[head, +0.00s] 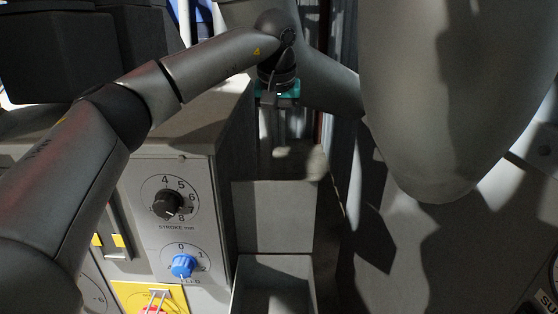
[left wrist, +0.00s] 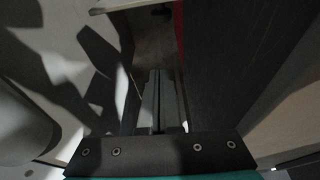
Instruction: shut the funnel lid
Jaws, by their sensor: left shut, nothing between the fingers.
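My left gripper (head: 282,104) hangs, small and partly shadowed, above a grey box-like opening beside the machine (head: 228,120). In the left wrist view its two dark fingers (left wrist: 160,75) are together with nothing between them. They point into a narrow gap between a dark wall (left wrist: 225,60) and a shadowed grey surface. I cannot clearly pick out the funnel lid. A grey upright panel (head: 274,212) stands below the gripper, apart from it; I cannot tell whether it belongs to the funnel. My right gripper is not in view.
An open grey bin (head: 236,290) is at the bottom centre. Dark boxes (head: 55,50) stand at upper left.

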